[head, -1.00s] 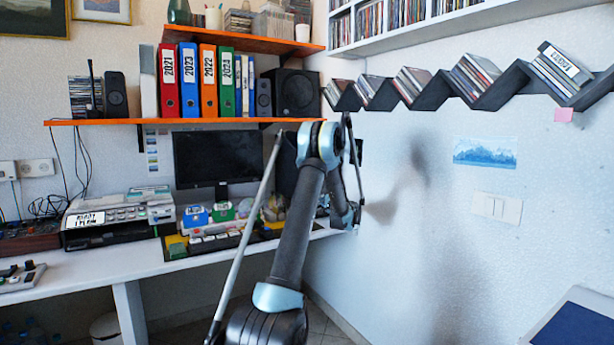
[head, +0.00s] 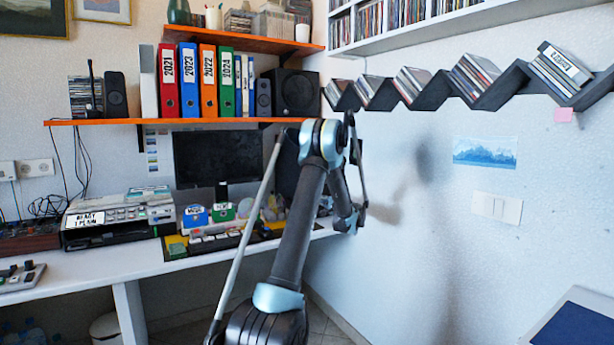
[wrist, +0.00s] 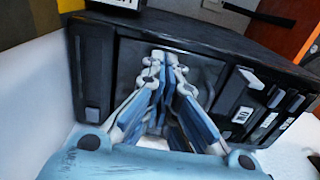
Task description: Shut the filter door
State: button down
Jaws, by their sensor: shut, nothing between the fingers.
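In the wrist view a black box-shaped unit (wrist: 180,33) fills the middle, tilted in the picture. Its front has a dark grey panel (wrist: 212,75) in the centre, a narrow black strip at left and several slots with white labels at right. Which part is the filter door, and how far it stands open, I cannot tell for certain. My gripper (wrist: 163,60) is shut and empty, its fingertips in front of the grey panel. Whether they touch it is unclear.
An orange shelf (head: 100,122) with binders hangs above. The white wall and zigzag disc shelf (head: 440,90) lie to the right of my arm.

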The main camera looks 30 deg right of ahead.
jog(key=s, duration=0.3)
jog(key=shift+s+d, duration=0.1)
jog(key=shift+s, duration=0.3)
dwell(0.4)
